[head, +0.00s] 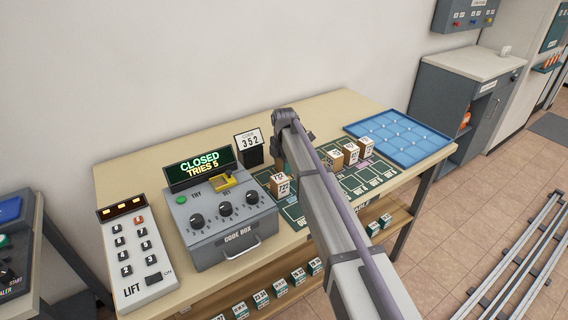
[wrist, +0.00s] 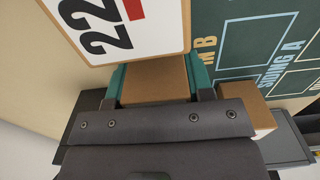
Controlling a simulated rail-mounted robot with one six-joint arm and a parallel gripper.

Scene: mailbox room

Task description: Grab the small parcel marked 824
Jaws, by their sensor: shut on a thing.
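In the wrist view, my gripper (wrist: 155,78) has its teal fingers shut on a brown cardboard parcel (wrist: 155,88). No readable number shows on the held parcel's visible face. A white label (wrist: 105,28) with the digits 22 and a red bar stands very close above it, partly cut off; I cannot tell which parcel it belongs to. In the head view, my arm hides most of the gripper. A small parcel (head: 281,184) with a white label stands just left of my arm. Several more parcels (head: 335,160) stand right of it, their numbers too small to read surely. I cannot make out 824.
A green marked mat (head: 293,213) lies under the parcels. A blue tray (head: 398,137) lies at the table's right. More parcels (head: 261,298) fill the shelf below.

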